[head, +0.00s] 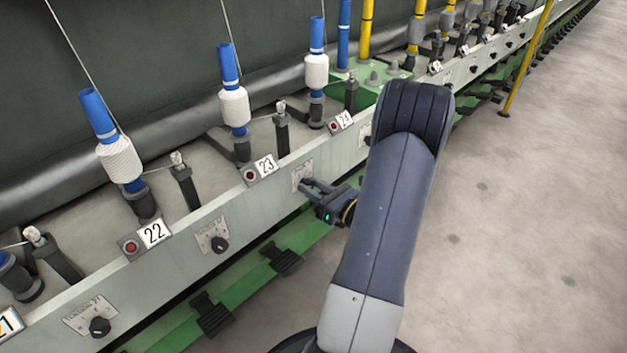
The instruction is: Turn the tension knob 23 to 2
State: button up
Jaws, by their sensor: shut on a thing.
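The dial plate of tension knob 23 (302,172) is on the pale front rail, just right of the number 23 sign (265,165). My gripper (309,185) reaches in from the right, its fingers at this plate and shut on the knob. The knob is hidden behind the fingers, so its pointer and setting cannot be read. The marks on the plate are too small to read.
Similar knobs sit along the rail, one (220,244) right of the number 22 sign (153,233) and one (100,326) nearer. Bobbins on blue tubes (234,106) stand behind the rail. A green beam (245,283) runs below. Open floor (520,230) lies to the right.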

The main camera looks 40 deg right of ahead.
jog(key=m+p, duration=0.4)
jog(key=m, duration=0.1)
jog(key=shift+r, duration=0.15)
jog(key=m+p, duration=0.3)
jog(key=shift+m+h, duration=0.3)
jog(key=shift+m, duration=0.1)
jog(key=m+p, duration=0.1)
jog(key=m, duration=0.1)
jog(key=m+p, duration=0.1)
jog(key=m, duration=0.1)
jog(key=shift+a+m+t+h+p, duration=0.1)
jog(key=shift+m+t+h+p, duration=0.2)
jog(key=shift+p, duration=0.1)
jog(key=shift+f+m+p, duration=0.2)
jog(key=shift+m+p, duration=0.55)
jog(key=shift+m, duration=0.75)
jog(key=o, duration=1)
jog(key=shift+c, duration=0.2)
